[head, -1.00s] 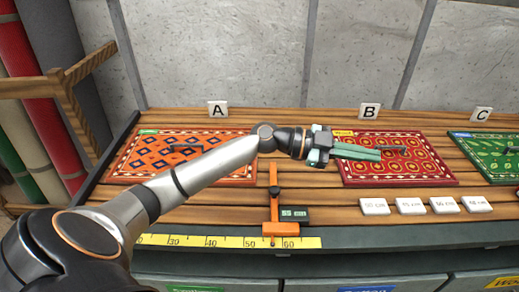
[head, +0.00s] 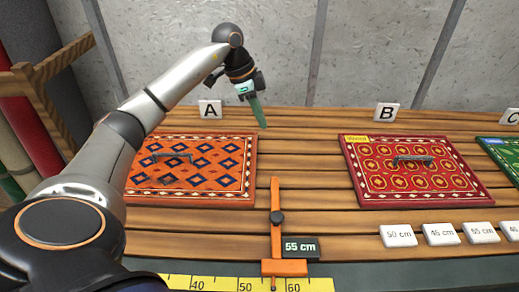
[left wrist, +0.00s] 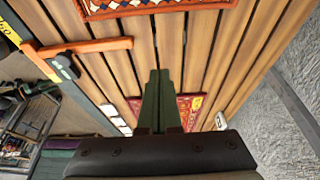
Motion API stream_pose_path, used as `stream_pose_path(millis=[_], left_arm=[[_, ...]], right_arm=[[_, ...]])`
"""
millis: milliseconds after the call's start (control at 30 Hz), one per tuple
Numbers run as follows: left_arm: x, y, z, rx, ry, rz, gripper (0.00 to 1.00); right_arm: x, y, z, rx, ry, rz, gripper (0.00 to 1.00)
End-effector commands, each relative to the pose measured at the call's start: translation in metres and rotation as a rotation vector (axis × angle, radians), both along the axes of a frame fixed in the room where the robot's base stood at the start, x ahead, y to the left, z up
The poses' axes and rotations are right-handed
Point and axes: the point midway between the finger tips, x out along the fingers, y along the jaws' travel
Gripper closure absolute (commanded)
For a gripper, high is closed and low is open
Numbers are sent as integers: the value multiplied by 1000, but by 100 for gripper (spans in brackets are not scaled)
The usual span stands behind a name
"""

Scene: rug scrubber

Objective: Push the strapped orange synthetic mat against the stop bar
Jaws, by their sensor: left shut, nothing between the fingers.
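The orange mat (head: 215,175) with dark blue diamonds and a dark strap handle (head: 172,158) lies flat on the slatted bench below sign A. My left arm hides part of its left side. The orange stop bar (head: 276,215) stands to the right of the mat, with a narrow gap between them. My left gripper (head: 260,124) is shut and empty, its green fingers pointing down near the mat's far right corner. In the left wrist view the shut fingers (left wrist: 160,75) show, with the mat (left wrist: 130,8) at the top and the stop bar (left wrist: 85,47) at upper left. My right gripper is not in view.
A red mat (head: 413,175) lies by sign B (head: 386,112), and a green mat (head: 500,150) is partly cut off at right. Small length tiles (head: 398,236) lie in front. A yellow ruler (head: 220,283) runs along the front edge. Bare slats separate the stop bar and red mat.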

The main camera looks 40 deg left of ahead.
Motion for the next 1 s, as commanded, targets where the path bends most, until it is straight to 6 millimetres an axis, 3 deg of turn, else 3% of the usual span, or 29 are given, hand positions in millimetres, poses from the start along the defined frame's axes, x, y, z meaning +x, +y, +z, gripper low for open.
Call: stream_pose_path(millis=[33,233,467,900,1000], left_arm=[[0,-1,-30,0,0,-1,100],[0,-1,-53,-1,-2,-2,100],[3,-5,-67,-2,1,-4,100],[21,-28,-151,-3,2,-4,100],[9,-12,-149,2,2,-1,100]], right_arm=[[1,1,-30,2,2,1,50],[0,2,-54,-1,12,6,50],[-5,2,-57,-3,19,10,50],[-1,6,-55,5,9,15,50],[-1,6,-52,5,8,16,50]])
